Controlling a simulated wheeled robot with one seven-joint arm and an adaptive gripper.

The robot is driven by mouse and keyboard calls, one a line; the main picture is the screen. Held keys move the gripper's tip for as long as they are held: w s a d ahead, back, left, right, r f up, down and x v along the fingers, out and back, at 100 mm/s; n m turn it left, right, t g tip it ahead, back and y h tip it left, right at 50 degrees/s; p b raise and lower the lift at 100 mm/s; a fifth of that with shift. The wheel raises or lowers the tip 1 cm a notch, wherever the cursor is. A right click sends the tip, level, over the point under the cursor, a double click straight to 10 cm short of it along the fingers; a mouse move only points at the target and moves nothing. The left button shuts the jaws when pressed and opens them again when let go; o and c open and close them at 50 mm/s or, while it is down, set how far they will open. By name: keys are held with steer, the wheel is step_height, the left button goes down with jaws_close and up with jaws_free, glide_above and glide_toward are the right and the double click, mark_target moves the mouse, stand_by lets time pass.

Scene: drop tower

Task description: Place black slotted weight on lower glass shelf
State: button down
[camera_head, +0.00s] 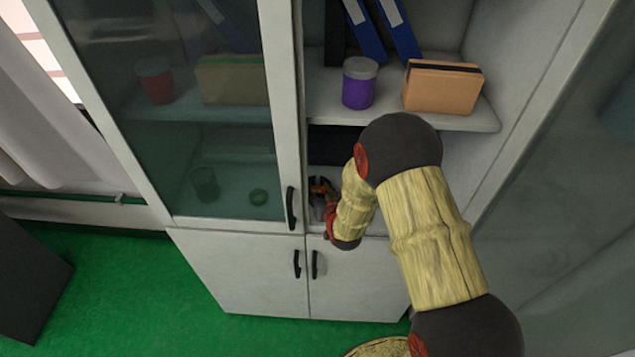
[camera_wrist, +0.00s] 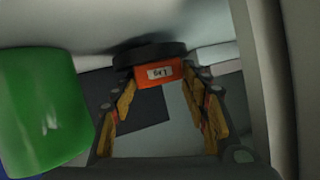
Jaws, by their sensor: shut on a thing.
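The black slotted weight (camera_wrist: 150,54) shows in the wrist view as a dark disc with an orange labelled block (camera_wrist: 160,73) in front of it. My gripper (camera_wrist: 159,76) has its yellow-padded fingers on both sides of the orange block and is shut on the weight. In the head view my gripper (camera_head: 322,192) is inside the open right half of the cabinet, at the lower shelf level. My arm hides most of that space. Whether the weight touches the shelf cannot be told.
A green cylinder (camera_wrist: 42,110) stands close at the left in the wrist view. Above my gripper, the upper shelf (camera_head: 430,118) holds a purple jar (camera_head: 360,83) and an orange box (camera_head: 442,87). A glass door (camera_head: 185,110) covers the left half.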

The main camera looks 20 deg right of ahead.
steer(key=shift+w+f, duration=0.15)
steer(key=shift+f, duration=0.25)
steer(key=c, duration=1)
jaws_free()
steer(key=shift+f, duration=0.2)
steer(key=shift+o, duration=0.2)
